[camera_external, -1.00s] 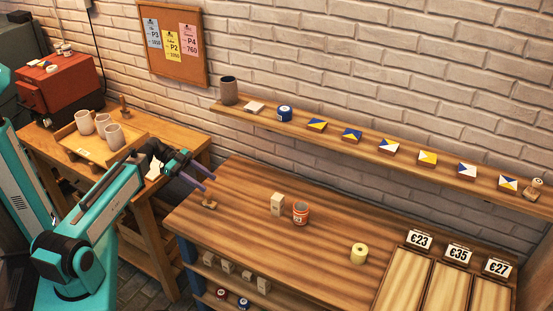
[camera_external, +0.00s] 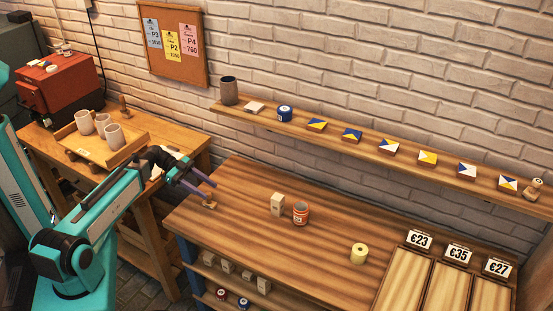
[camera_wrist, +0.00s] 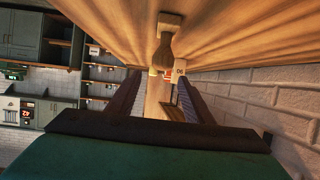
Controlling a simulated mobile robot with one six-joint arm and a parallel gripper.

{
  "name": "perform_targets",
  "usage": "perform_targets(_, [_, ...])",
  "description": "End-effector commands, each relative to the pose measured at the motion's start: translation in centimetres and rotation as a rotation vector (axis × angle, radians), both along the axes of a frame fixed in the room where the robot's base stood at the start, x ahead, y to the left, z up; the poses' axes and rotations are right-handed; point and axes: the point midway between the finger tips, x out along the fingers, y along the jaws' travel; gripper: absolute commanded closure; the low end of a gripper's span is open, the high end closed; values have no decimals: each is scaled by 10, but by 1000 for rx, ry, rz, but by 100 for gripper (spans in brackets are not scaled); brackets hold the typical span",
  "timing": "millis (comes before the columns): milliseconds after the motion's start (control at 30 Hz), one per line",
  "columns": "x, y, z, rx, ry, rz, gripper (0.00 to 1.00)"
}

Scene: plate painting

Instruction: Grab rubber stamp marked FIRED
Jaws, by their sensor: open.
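A small wooden stamp (camera_external: 209,205) stands at the left end of the large workbench. It also shows in the wrist view as a wooden handle with a flared end (camera_wrist: 166,42). No FIRED marking is legible on it. My gripper (camera_external: 212,191) is open, its two dark fingers just above and beside the stamp in the outside view. In the wrist view the stamp lies ahead between the lines of the open fingers (camera_wrist: 161,92). I cannot tell whether they touch it.
A yellow roll (camera_external: 359,254) sits farther right. Another wooden-handled item (camera_external: 124,109) stands on the left table by a tray of mugs (camera_external: 128,153). The bench between is clear.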

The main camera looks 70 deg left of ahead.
Motion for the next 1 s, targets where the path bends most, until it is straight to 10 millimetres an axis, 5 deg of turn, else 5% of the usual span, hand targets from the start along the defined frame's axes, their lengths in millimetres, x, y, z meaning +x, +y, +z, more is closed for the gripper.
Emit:
perform_targets(333, [0, 0, -26, -1, 1, 1, 53])
perform_targets(1000, [10, -9, -33, -2, 0, -1, 53])
